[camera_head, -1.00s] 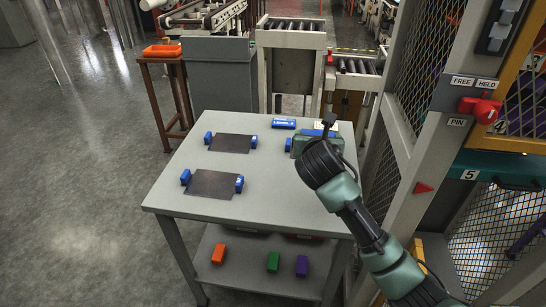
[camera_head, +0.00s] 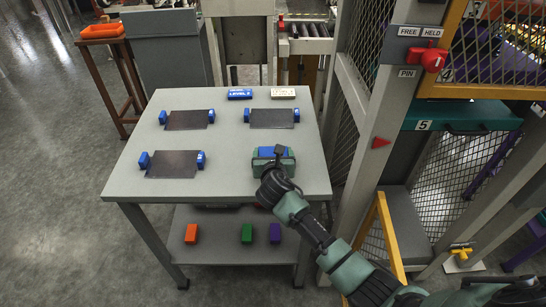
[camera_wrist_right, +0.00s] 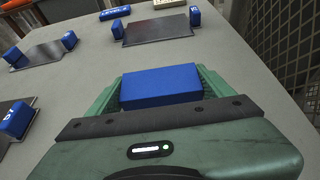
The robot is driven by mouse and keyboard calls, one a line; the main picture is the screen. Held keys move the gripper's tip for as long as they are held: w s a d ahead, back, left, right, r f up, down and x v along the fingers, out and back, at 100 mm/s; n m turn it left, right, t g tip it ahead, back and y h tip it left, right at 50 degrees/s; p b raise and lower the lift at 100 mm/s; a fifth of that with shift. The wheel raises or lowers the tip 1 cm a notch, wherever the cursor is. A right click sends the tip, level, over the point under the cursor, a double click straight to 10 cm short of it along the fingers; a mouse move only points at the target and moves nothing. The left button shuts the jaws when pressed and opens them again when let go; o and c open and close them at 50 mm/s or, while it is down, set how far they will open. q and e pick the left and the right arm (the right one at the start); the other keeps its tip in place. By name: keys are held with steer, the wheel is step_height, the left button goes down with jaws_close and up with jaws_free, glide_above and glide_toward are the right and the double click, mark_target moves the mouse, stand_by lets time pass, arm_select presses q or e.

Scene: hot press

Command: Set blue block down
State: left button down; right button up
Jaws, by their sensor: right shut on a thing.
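The blue block (camera_head: 272,152) is between the green fingers of my right gripper (camera_head: 273,160), over the front right part of the grey table (camera_head: 227,175). My right gripper is shut on it, with a finger along each short side. In the right wrist view the block (camera_wrist_right: 160,87) lies flat and level between the fingers (camera_wrist_right: 160,80). Its underside is hidden, so I cannot tell whether it touches the tabletop. My left gripper is not in view.
Dark plates lie at the back left (camera_head: 190,120), back right (camera_head: 271,118) and front left (camera_head: 173,164), each flanked by small blue blocks. A blue sign (camera_head: 240,93) and a cream sign (camera_head: 283,92) stand behind. A mesh fence post (camera_head: 385,120) rises at right.

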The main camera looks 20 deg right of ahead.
steer(key=shift+f, duration=0.6)
steer(key=o, duration=1.4)
steer(key=shift+f, duration=0.1)
steer(key=shift+o, duration=0.2)
steer(key=v, duration=1.2)
steer(key=shift+p, duration=0.3)
steer(key=shift+s+f, duration=0.1)
